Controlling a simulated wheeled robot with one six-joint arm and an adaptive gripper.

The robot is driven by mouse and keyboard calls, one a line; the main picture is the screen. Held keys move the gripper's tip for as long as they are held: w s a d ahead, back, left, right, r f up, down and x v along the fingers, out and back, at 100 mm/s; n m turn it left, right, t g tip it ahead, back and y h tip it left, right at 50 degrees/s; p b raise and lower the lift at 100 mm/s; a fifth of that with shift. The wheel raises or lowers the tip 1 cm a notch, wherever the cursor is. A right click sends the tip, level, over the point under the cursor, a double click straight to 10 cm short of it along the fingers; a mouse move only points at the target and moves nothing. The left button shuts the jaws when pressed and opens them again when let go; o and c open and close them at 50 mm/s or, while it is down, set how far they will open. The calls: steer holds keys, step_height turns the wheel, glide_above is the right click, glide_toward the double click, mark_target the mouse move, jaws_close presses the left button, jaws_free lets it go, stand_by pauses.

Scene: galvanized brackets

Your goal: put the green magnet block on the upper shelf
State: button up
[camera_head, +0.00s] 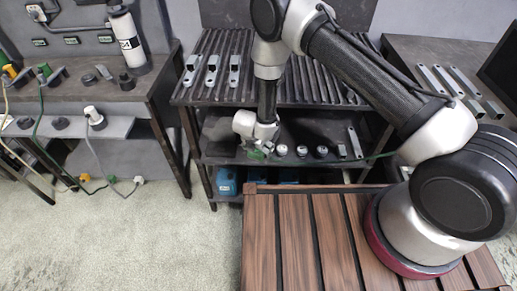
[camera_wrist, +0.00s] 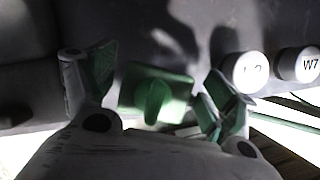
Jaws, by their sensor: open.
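The green magnet block (camera_wrist: 175,92), a flat green plate with a rounded green grip, sits on the dark lower shelf in the wrist view. My gripper (camera_wrist: 157,88) is open, with one green-padded finger on each side of the block; I cannot tell whether they touch it. In the head view my gripper (camera_head: 256,145) reaches down in front of the shelf unit, and the green block (camera_head: 257,154) is partly hidden by it. The upper shelf (camera_head: 305,88) is ribbed and dark, above the block's shelf.
White-topped cylinders (camera_head: 281,150) stand right of the block; one reads W7 (camera_wrist: 299,64) in the wrist view. Metal brackets (camera_head: 235,70) lie on the upper shelf's left, with bare ribs to their right. Blue bins (camera_head: 227,181) sit below. A slatted wooden top (camera_head: 300,235) lies in front.

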steer(key=s+a, duration=0.5)
steer(key=s, duration=0.6)
steer(key=shift+r, duration=0.35)
steer(key=shift+a, duration=0.1)
